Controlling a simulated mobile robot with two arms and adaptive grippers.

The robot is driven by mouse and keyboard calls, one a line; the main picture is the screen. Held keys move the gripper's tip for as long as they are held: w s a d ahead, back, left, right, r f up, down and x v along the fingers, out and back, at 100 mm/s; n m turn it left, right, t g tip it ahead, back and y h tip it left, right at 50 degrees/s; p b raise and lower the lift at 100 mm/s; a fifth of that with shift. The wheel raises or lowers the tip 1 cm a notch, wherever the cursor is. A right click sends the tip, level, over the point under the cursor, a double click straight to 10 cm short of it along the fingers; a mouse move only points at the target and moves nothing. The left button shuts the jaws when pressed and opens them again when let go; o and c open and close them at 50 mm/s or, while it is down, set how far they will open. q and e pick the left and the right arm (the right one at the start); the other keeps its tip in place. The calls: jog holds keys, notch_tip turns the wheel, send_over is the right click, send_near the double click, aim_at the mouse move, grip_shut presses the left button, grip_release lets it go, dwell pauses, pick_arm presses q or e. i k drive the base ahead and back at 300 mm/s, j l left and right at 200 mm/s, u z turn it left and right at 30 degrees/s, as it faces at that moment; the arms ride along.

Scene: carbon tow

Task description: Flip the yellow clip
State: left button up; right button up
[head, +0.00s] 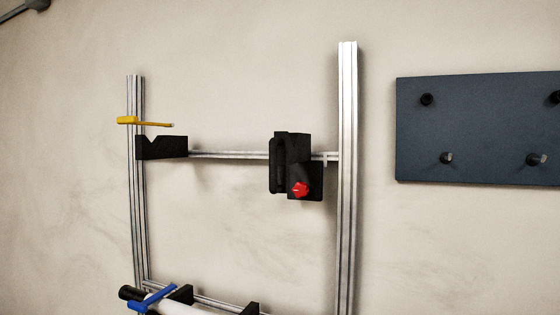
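The yellow clip (143,122) is on the upper part of the left metal upright, just above a black V-notched bracket (162,148). Its thin arm points to the right and lies nearly level, with a small pale tip at the end. Neither of my grippers is clearly in view.
A metal frame with a right upright (347,180) and a crossbar (230,155) stands before a beige wall. A black device with a red knob (301,189) hangs on the crossbar. A blue clip (150,299) lies over a white tube at the bottom. A dark panel with pegs (480,130) is at right.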

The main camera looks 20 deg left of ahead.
aim_at(127, 120)
jog(key=u, duration=1.45)
jog(key=j, duration=0.1)
